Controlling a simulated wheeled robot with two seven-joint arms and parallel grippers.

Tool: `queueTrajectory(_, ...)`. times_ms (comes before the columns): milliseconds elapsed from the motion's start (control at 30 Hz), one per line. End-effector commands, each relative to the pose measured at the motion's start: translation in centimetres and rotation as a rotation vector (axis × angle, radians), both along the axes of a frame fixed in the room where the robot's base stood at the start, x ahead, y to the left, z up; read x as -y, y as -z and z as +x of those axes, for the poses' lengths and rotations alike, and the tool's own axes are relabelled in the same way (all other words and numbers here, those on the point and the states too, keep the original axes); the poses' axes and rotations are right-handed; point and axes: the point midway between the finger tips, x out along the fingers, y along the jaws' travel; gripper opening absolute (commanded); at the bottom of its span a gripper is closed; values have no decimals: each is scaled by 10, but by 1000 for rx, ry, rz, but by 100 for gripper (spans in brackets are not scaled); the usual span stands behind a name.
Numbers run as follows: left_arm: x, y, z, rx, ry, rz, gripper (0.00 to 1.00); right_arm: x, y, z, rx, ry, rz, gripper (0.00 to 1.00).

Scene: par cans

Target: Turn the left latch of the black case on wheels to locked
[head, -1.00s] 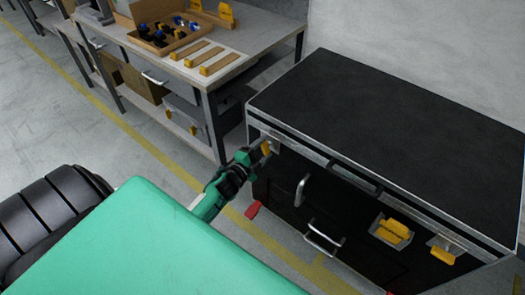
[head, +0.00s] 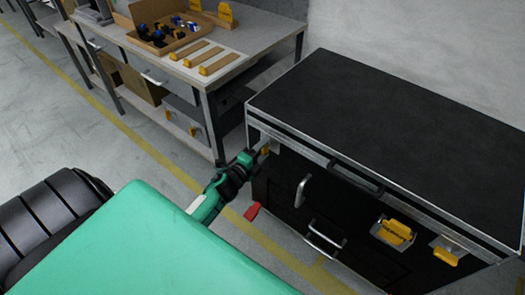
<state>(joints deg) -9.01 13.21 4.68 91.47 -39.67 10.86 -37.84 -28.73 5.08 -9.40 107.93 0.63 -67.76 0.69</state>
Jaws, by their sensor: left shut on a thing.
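The black case (head: 400,125) with silver edges stands at the right in the head view. Its left latch (head: 265,150), a small yellow piece on a metal plate, is at the left end of the front face, mostly hidden by my gripper. My left gripper (head: 260,153) reaches it from the lower left and is shut on it. The latch's exact angle is too small to tell. A second yellow latch (head: 446,254) sits at the right end of the front face. My right gripper is not in view.
The front face carries a yellow-handled recessed fitting (head: 396,232), a silver handle (head: 301,191) and a lower handle (head: 325,237). A red pedal-like piece (head: 252,211) sticks out at the lower left. A workbench (head: 235,65) with a tray (head: 165,35) stands behind left.

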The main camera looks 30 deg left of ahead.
Motion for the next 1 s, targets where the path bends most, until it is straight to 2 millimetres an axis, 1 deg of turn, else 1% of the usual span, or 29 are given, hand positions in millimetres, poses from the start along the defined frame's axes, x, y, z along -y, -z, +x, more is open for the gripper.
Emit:
queueTrajectory(167, 1, 2, -1, -3, 1, 2, 35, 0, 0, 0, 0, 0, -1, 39)
queueTrajectory(200, 1, 2, -1, -3, 1, 2, 66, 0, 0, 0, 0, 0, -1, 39)
queueTrajectory(267, 1, 1, -1, -2, 1, 2, 78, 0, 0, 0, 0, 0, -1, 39)
queueTrajectory(300, 0, 1, -1, -2, 1, 2, 80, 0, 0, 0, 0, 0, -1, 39)
queueTrajectory(567, 0, 1, -1, -1, 0, 1, 80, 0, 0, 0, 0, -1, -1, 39)
queueTrajectory(667, 0, 1, -5, -2, 0, 0, 80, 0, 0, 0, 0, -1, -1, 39)
queueTrajectory(767, -1, 2, -16, -2, 0, 0, 80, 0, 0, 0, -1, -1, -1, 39)
queueTrajectory(867, -2, 2, -33, -3, 1, 0, 80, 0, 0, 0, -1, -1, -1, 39)
queueTrajectory(1000, -5, 2, -61, -5, 0, 0, 80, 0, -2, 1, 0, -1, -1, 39)
